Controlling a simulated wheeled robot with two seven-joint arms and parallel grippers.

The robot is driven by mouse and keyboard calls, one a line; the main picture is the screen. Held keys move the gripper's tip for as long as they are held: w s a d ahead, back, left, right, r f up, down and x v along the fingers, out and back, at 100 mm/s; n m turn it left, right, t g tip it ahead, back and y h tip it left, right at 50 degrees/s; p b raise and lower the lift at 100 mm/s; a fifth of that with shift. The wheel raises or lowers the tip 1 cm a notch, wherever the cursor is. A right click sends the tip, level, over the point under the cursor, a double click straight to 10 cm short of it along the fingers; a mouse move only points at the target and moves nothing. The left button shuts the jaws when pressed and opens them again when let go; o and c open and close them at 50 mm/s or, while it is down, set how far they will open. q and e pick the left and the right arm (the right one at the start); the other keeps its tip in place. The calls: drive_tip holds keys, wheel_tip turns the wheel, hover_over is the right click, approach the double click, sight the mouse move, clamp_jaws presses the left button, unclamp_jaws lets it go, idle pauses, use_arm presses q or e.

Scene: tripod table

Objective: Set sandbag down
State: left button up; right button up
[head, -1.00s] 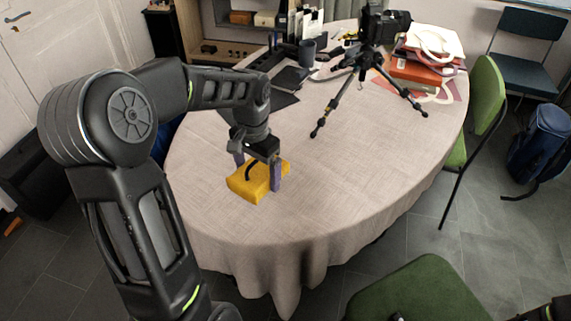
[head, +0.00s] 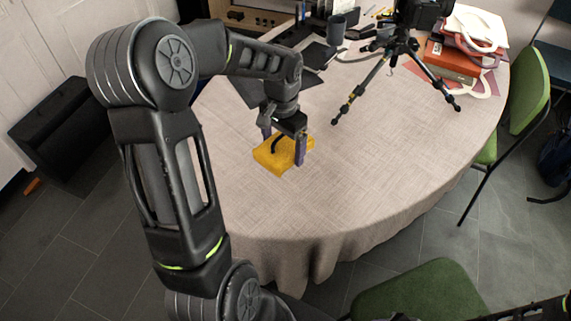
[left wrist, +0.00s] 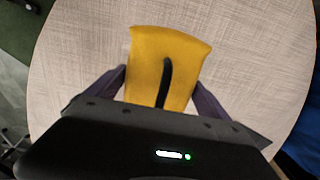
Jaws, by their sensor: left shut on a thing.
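The sandbag is a yellow, block-like bag with a black strap handle (head: 270,158), at the near left part of the round table. My left gripper (head: 283,146) reaches down over it from above. Its two purple fingers are shut on the bag, one on each side. In the left wrist view the yellow sandbag (left wrist: 172,58) sits between the fingers of my left gripper (left wrist: 160,92), with the strap running along its middle. The bag is on or just above the cloth; I cannot tell which. My right gripper is not visible.
The beige-clothed table (head: 400,175) is clear right of the bag. A black camera tripod (head: 398,48) stands beyond it. Books and bags (head: 455,55) lie at back right, a dark mug (head: 337,28) at the back. Green chairs (head: 525,88) (head: 420,292) stand right and in front.

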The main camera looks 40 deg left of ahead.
sight(283, 153)
use_arm(q)
drive_tip(key=shift+w+f, duration=0.1)
drive_tip(key=shift+f, duration=1.4)
drive_tip(key=shift+f, duration=1.9)
drive_tip(key=shift+f, duration=0.1)
drive_tip(key=o, duration=1.8)
wheel_tip(283, 153, up, 12)
drive_tip(key=shift+r, duration=0.1)
